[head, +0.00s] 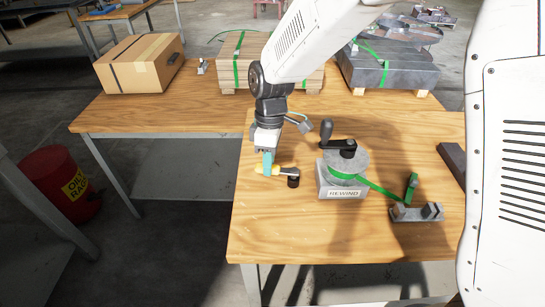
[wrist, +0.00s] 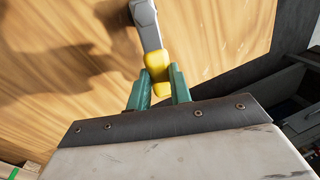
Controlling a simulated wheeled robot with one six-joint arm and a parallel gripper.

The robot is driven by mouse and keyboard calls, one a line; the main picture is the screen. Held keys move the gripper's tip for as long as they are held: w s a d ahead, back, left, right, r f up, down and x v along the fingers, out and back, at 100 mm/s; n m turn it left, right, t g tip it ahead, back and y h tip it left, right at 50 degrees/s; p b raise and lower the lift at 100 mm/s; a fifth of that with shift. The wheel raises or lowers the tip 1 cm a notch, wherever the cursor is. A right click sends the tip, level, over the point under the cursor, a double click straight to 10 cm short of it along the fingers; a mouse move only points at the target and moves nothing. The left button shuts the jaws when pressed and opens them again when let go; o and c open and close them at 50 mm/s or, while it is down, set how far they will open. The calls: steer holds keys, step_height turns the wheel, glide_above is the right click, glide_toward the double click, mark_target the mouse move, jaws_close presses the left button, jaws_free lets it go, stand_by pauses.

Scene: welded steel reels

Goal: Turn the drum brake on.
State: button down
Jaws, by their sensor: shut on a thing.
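A grey lever (head: 285,174) with a yellow grip (head: 262,170) stands out to the left from a dark round post (head: 293,181) on the wooden table; it looks like the brake lever. My gripper (head: 267,167) has its green fingers on the yellow grip. The wrist view shows the grip (wrist: 157,64) between the fingers (wrist: 160,88), with the grey lever (wrist: 147,25) running on past it. Right of the lever stands a grey drum (head: 346,162) on a box labelled REWIND (head: 343,193), with a dark crank (head: 338,143) on top.
A green strap (head: 375,185) runs from the drum to a steel bracket (head: 417,212) at the right. A cardboard box (head: 140,63), strapped planks (head: 243,72) and strapped steel blocks (head: 390,73) lie at the back. The table's front left is clear.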

steer(key=shift+s+a+n, duration=0.1)
steer(key=shift+s+n, duration=0.45)
steer(key=shift+n, duration=0.35)
steer(key=c, duration=1.3)
jaws_free()
steer(key=r, duration=0.2)
steer(key=w+r, duration=0.1)
steer(key=r, duration=0.4)
steer(key=shift+w+r, duration=0.2)
steer(key=shift+r, duration=0.15)
